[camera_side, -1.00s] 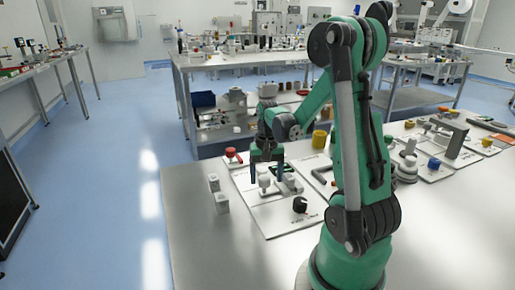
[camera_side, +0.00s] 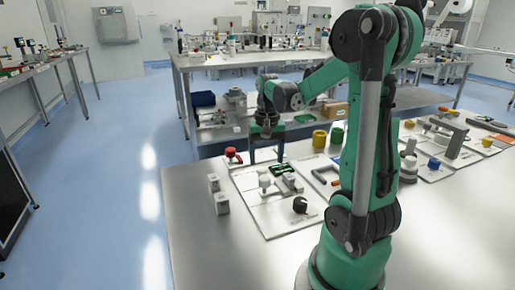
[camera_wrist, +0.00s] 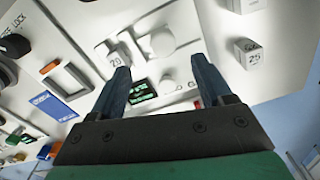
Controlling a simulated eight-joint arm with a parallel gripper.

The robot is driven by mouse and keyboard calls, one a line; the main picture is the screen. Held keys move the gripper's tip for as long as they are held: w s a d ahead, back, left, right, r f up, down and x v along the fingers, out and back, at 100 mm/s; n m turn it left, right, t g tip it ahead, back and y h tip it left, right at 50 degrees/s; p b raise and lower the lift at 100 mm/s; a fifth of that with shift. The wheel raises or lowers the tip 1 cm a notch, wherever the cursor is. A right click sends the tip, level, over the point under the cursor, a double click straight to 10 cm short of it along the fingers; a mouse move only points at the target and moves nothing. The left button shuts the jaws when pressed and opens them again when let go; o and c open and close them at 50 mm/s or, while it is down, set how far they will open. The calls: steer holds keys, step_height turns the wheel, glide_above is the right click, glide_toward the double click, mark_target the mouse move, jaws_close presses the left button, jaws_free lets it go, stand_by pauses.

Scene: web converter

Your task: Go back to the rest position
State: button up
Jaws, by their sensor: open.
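My gripper (camera_side: 267,146) is open and empty. In the side view its dark fingers point down above the far part of the nearest white panel (camera_side: 277,216). In the wrist view the two blue-grey fingers (camera_wrist: 163,75) are spread over the same panel, with a small green display (camera_wrist: 142,91) and round white knobs (camera_wrist: 163,42) showing between and beyond them. In the side view a red knob (camera_side: 231,153), a white knob (camera_side: 265,181) and a black knob (camera_side: 300,205) stand on the panel below the gripper. No contact with the panel shows.
Two small white blocks (camera_side: 222,203) stand left of the panel. More panels (camera_side: 470,155) with parts lie to the right. The table's front left (camera_side: 205,255) is bare.

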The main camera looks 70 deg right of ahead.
steer(key=w+a+r+n+t, duration=0.1)
steer(key=a+n+t, duration=0.1)
steer(key=a+n, duration=0.2)
steer(key=w+a+r+n+t, duration=0.1)
steer(key=a+n, duration=0.3)
steer(key=a, duration=0.6)
steer(key=w+a+r+n+t, duration=0.1)
steer(key=w+a+n+t, duration=0.1)
steer(key=a+n+t, duration=0.2)
steer(key=a, duration=0.3)
steer(key=shift+w+a+r, duration=0.25)
steer(key=shift+w+r, duration=0.1)
steer(key=shift+w, duration=0.05)
steer(key=shift+o, duration=0.2)
